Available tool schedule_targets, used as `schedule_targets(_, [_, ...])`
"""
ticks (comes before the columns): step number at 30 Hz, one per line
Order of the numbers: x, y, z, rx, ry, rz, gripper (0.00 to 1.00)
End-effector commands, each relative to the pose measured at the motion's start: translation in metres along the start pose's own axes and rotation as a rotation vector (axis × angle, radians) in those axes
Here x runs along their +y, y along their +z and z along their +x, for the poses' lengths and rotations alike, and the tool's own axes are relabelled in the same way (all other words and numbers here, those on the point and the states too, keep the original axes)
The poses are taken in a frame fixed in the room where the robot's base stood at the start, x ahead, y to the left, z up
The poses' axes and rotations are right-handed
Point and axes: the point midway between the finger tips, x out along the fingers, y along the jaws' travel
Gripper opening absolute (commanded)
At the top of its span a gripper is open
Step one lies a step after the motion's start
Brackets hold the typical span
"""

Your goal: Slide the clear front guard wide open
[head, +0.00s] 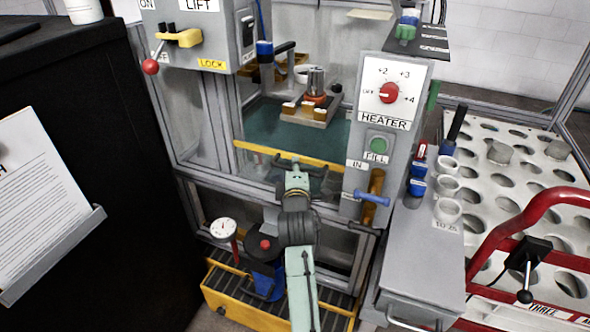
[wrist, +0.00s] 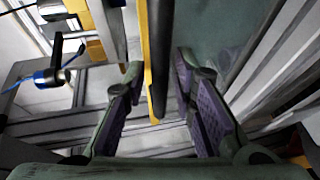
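The clear front guard (head: 262,150) is a see-through panel with a yellow edge strip, set in the grey metal frame of the machine. A dark bar handle (wrist: 163,60) runs along the yellow strip. My gripper (head: 297,170) is at the middle of that strip in the head view and partly covers the handle. In the wrist view my gripper (wrist: 160,108) is open, its two purple-padded fingers spread on either side of the strip and handle. A gap shows between the pads and the handle.
Behind the guard, a fixture (head: 303,112) holds a metal part on the teal floor. The HEATER panel (head: 383,125) stands close on the right, with a blue-gripped lever (head: 372,198) jutting out. The LIFT box (head: 198,50) hangs upper left.

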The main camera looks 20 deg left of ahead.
Motion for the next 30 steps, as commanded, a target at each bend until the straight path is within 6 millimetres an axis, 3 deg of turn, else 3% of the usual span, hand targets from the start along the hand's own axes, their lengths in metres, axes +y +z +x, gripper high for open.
schedule_targets(10, [0.0000, 0.0000, -0.0002, 0.000, 0.000, 0.000, 0.00])
schedule_targets(30, [-0.0030, 0.0002, 0.0003, 0.000, -0.001, 0.001, 0.00])
